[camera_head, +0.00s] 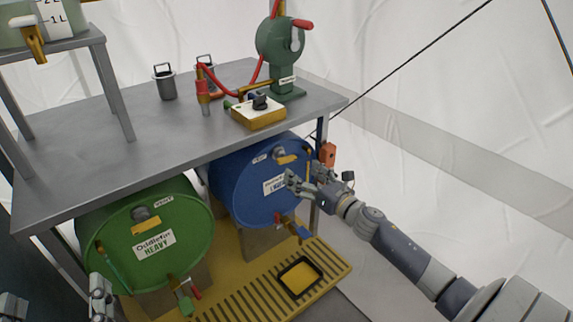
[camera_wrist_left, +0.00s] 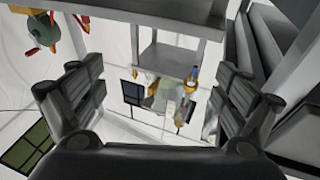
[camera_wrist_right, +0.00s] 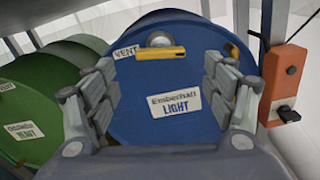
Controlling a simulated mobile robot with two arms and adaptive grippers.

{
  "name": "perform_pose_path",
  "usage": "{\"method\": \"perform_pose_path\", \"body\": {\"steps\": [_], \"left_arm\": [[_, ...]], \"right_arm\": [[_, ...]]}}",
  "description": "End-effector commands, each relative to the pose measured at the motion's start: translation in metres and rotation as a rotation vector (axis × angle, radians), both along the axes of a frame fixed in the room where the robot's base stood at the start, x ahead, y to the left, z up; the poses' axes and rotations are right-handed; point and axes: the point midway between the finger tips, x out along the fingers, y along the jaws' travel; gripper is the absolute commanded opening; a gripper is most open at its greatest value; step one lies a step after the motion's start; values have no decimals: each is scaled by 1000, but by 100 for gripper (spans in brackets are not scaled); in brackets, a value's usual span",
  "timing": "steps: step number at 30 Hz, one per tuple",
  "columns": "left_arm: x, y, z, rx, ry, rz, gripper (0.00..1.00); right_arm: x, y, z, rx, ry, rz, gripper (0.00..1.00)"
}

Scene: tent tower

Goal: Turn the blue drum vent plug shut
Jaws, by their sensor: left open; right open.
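The blue drum (camera_head: 240,192) lies on its side under the bench, its round end facing me. Its vent plug (camera_head: 279,153) is a grey knob near the top of that face, with a yellow bar (camera_wrist_right: 160,52) just below it, lying nearly level beside the VENT label (camera_wrist_right: 125,53). The plug (camera_wrist_right: 159,39) also shows in the right wrist view. My right gripper (camera_head: 304,180) is open and empty in front of the drum, below the plug and apart from it. My left gripper (camera_head: 101,298) is open and empty at the lower left, before the green drum.
The green drum (camera_head: 148,243) stands left of the blue one. The bench top (camera_head: 110,135) overhangs both. An orange box (camera_wrist_right: 285,82) is on the post at right. Taps project below the drums, over a yellow slatted platform (camera_head: 235,300) with a black-rimmed tray (camera_head: 282,278).

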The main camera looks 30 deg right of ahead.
Motion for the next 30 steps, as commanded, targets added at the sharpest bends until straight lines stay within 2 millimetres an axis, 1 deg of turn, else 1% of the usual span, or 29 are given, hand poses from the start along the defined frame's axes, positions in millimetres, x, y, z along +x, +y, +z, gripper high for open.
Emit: {"method": "perform_pose_path", "body": {"steps": [1,6,12,15,21,29,30], "left_arm": [[-1,-1,4,-8,-31,-2,93],[-8,-2,26,-39,-144,-9,93],[-18,-2,47,-72,-260,-16,93],[-22,-2,54,-84,-301,-17,93],[-27,-2,62,-95,-341,-19,93],[-27,-1,62,-96,-344,-19,93],[-27,-1,62,-96,-344,-19,93]], "right_arm": [[9,0,0,-1,-2,0,77],[38,2,0,0,-3,-2,77],[64,4,-1,3,0,-2,77],[73,5,-1,3,1,-2,77],[81,6,-1,2,1,-2,77],[81,6,-1,3,2,-2,77],[81,6,-1,3,2,-2,68]]}}
